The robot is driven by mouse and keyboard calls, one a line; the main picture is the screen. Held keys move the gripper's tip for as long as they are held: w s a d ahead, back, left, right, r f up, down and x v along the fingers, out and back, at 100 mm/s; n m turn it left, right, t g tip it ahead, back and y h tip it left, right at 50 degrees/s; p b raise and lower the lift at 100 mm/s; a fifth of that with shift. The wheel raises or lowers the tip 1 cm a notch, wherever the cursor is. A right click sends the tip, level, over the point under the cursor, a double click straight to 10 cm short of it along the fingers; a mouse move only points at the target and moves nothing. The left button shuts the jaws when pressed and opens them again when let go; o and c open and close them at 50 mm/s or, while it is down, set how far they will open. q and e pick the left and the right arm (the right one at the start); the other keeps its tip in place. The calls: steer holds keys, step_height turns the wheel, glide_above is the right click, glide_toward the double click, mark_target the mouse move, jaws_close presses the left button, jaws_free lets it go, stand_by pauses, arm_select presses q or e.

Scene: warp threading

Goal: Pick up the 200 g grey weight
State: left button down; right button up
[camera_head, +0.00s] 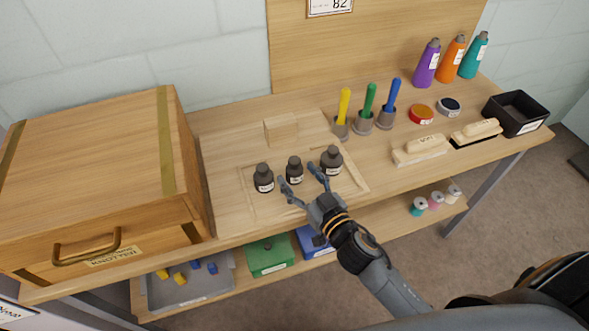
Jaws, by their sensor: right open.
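Three dark grey weights with small white labels stand in a row on a wooden board (225,205) on the table: a left one (263,178), a slightly smaller middle one (294,169) and a right one (331,160). The labels are too small to read, so I cannot tell which is the 200 g weight. My right gripper (299,177) is open, its fingers spread on either side of the middle weight at its near side. I cannot tell whether a fingertip touches any weight. The right fingertip is close to the right weight. My left gripper is not in view.
A wooden box (95,170) with a handle stands at the left. A wooden block (281,130) sits behind the weights. Coloured handles in grey cups (364,122), brushes (420,150), bottles (451,60) and a black tray (515,112) fill the right side. A lower shelf holds bins.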

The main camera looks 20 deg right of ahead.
steer(key=shift+c, duration=0.4)
jaws_close()
steer(key=shift+r, duration=0.1)
